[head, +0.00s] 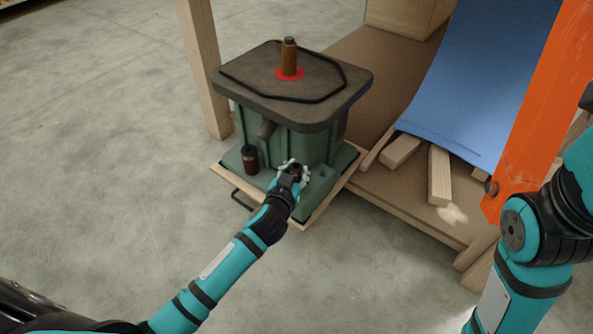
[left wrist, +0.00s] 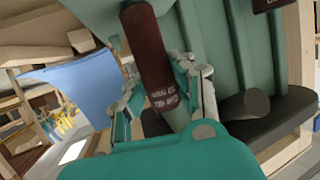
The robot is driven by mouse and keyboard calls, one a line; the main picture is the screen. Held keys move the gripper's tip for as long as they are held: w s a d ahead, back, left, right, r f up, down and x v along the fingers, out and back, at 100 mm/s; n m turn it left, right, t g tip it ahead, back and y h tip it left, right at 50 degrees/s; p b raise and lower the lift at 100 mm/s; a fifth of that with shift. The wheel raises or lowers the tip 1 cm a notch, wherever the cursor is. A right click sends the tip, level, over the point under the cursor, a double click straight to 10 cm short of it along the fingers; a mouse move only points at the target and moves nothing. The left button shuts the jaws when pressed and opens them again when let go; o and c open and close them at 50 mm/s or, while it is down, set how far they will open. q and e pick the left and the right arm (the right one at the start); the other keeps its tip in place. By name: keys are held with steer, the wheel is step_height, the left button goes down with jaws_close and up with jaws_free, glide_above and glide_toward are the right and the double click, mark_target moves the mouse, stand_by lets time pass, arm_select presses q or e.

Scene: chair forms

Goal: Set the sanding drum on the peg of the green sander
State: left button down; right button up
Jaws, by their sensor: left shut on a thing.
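The green sander (head: 306,146) stands on a low wooden platform, with a dark top plate. My left gripper (head: 293,171) is at its base and shut on a dark brown sanding drum (head: 296,172). In the left wrist view the held drum (left wrist: 150,60) shows between the fingers (left wrist: 180,88), with white print on its side. I cannot tell whether a peg is inside the held drum. Another brown drum (head: 250,159) stands upright on the base to the left. A short green stub (head: 321,172) shows on the base right of my gripper. My right gripper is out of the picture.
A lighter brown drum (head: 289,59) stands on the top plate inside a red ring. A grey pipe stub (left wrist: 245,104) juts from the sander's side. Wooden posts, blocks (head: 439,176), a blue sheet (head: 466,85) and an orange beam (head: 537,110) are to the right. The floor at left is clear.

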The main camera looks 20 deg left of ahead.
arm_select(q)
steer(key=shift+f, duration=0.25)
steer(key=c, duration=1)
jaws_free()
steer(key=shift+c, duration=0.2)
steer(key=shift+s, duration=0.1)
steer(key=v, duration=1.1)
steer(key=shift+s, duration=0.4)
steer(key=shift+r, duration=0.15)
